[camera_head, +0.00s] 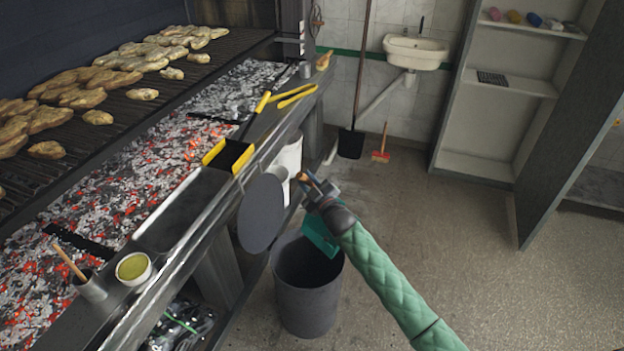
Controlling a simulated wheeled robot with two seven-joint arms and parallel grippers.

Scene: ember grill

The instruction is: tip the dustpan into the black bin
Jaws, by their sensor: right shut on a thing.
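The black bin (307,303) stands on the floor beside the grill's front, and its top is open. A dark round disc (261,213), which looks like a lid, stands tilted at its upper left. The teal dustpan (320,238) is over the bin's mouth, tilted, partly hidden by my right wrist. My right gripper (312,184) is above the bin's far side and shut on the dustpan; the grip itself is mostly hidden. I cannot see what is in the pan or inside the dark bin. My left gripper is out of view.
The grill ledge (190,235) with glowing coals runs along the left. A yellow-edged scoop (229,156), yellow tongs (296,95) and a pot of green sauce (133,268) are on it. The floor at right is clear.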

